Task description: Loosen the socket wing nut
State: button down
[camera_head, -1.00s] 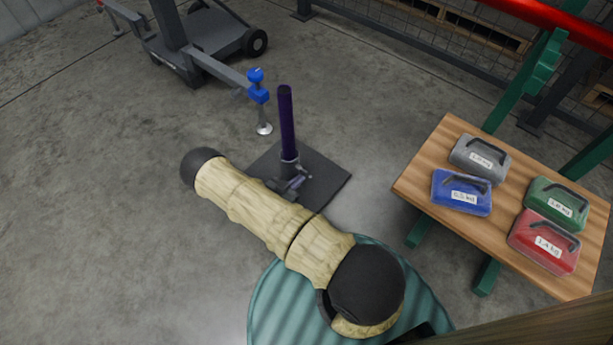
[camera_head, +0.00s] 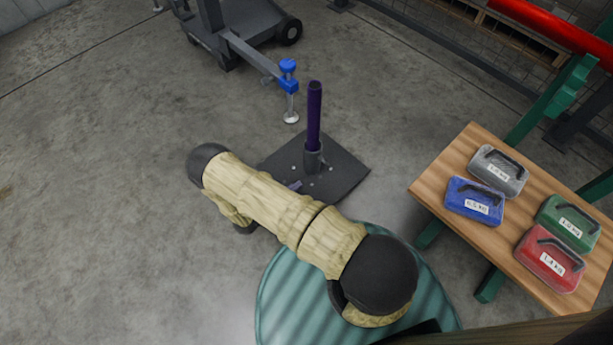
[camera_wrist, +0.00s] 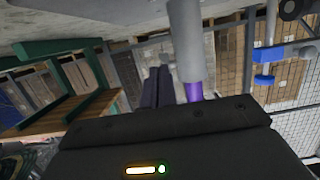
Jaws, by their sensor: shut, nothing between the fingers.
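A purple pole (camera_head: 314,108) stands upright in a grey socket (camera_head: 313,158) on a dark square base plate (camera_head: 340,178). In the wrist view the picture is upside down: the grey socket (camera_wrist: 185,40) is at top centre and the purple pole (camera_wrist: 194,91) runs down from it. The wing nut cannot be made out in either view. My gripper (camera_wrist: 158,76) is shut and empty, its two dark fingers together beside the socket in the picture, apparently apart from it. In the head view my forearm hides most of the gripper; only a small purplish tip shows near the plate.
Floor (camera_head: 100,200) at left is clear.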

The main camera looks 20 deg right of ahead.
jog(key=p+v, duration=0.1)
jog(key=v, duration=0.5)
jog(key=shift+a+p, duration=0.3)
jog(key=shift+p, duration=0.05)
